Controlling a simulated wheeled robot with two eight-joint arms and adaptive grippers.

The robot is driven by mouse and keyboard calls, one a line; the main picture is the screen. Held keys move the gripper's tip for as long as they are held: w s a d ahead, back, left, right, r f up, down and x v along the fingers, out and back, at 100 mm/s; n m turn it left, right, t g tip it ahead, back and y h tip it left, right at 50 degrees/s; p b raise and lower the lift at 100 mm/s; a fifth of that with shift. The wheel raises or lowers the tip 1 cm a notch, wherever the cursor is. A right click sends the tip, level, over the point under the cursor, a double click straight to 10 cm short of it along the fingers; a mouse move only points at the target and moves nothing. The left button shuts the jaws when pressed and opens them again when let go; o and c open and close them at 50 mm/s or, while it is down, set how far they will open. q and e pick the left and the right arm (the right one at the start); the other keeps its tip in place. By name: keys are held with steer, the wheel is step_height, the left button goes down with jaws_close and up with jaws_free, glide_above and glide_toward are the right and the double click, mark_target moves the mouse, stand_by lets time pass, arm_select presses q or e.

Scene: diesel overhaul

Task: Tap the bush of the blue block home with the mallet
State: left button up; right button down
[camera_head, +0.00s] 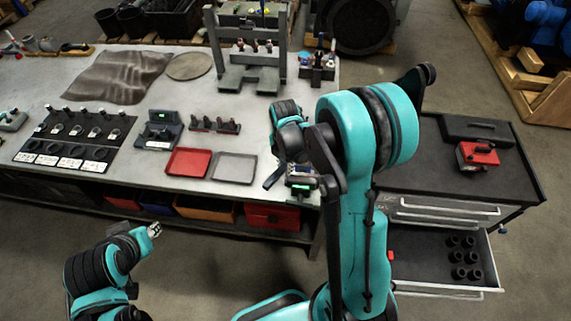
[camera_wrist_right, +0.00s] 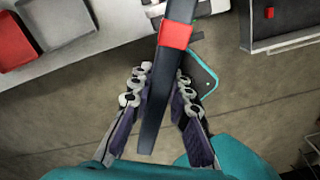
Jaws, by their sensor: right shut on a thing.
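My right gripper (camera_wrist_right: 158,88) is shut on a long dark handle with a red band (camera_wrist_right: 177,35), which I take to be the mallet. Its far end runs out of the top of the right wrist view, so I cannot see the head there. In the head view the dark end of the held tool (camera_head: 272,178) shows at the table's front edge, and my arm hides most of the gripper. My left gripper (camera_head: 154,230) is at lower left, off the table; its jaws are too small to judge. I cannot make out the blue block or its bush for certain.
A press frame (camera_head: 250,45) stands behind. An open drawer (camera_head: 440,270) at right holds several black cylinders.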

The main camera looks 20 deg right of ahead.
steer(key=shift+b, duration=0.45)
steer(key=shift+r, duration=0.1)
step_height(320, 180, down, 6)
steer(key=b, duration=0.6)
step_height(320, 180, up, 4)
steer(key=p, duration=0.3)
steer(key=shift+r, duration=0.2)
steer(key=shift+f, duration=0.1)
